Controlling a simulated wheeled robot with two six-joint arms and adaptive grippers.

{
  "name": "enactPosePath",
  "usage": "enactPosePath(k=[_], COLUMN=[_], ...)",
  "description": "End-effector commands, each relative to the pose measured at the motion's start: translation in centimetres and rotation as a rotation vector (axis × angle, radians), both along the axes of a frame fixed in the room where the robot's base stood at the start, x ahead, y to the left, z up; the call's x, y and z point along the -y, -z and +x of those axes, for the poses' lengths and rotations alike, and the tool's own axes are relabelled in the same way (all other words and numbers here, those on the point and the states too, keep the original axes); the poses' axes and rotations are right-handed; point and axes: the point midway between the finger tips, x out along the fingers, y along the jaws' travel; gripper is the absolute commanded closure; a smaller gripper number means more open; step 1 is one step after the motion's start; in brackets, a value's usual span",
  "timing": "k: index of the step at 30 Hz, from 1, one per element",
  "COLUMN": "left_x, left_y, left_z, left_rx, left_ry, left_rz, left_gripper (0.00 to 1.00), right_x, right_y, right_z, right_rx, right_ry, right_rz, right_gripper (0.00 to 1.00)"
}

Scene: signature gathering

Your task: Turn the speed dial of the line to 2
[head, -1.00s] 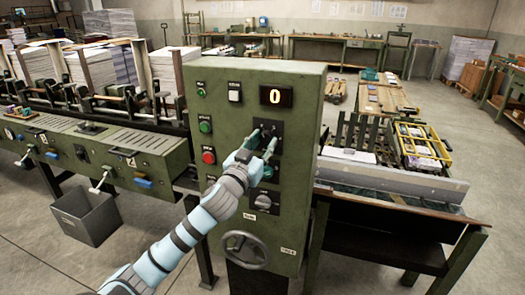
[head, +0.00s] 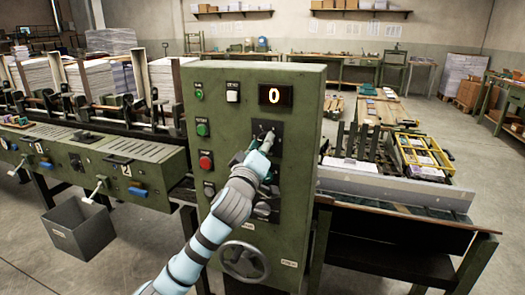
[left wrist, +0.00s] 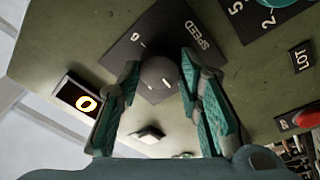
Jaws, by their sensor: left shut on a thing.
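The speed dial (left wrist: 158,76) is a round dark knob on a black plate marked SPEED on the green control panel (head: 300,110). My left gripper (head: 266,138) reaches the panel from the lower left. In the left wrist view, its two teal fingers (left wrist: 158,68) stand on either side of the knob and are shut on it. In the head view the fingers and wrist largely hide the dial. My right gripper is not in view.
Green, white and red buttons (head: 206,160) line the panel's left side. Below the dial is another selector, partly hidden by my wrist, and a handwheel (head: 244,262). A teal knob (left wrist: 290,3) with numbers sits near the LOT label. A grey bin (head: 80,232) stands at left.

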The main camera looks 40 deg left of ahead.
Motion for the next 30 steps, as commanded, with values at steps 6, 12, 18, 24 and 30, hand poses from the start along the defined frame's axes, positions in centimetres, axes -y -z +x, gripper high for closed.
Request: enactPosePath(k=[6,12,18,24,30], left_x=[0.07,0.08,0.08,0.08,0.07], left_y=[0.07,-0.03,-0.05,-0.05,-0.05], left_z=[0.02,0.03,0.03,0.03,0.02], left_rx=[0.034,0.05,0.053,0.053,0.052], left_ry=[0.001,0.001,0.001,0.001,0.001], left_rz=[-0.1,-0.142,-0.153,-0.152,-0.151], left_gripper=[0.95,0.95,0.95,0.95,0.47], right_x=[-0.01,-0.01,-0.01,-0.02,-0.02], right_y=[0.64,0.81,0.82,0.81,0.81], right_z=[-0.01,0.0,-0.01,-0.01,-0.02], right_rx=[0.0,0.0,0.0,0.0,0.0], right_ry=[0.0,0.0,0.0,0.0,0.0], right_rz=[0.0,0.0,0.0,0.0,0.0], right_gripper=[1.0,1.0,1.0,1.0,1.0])
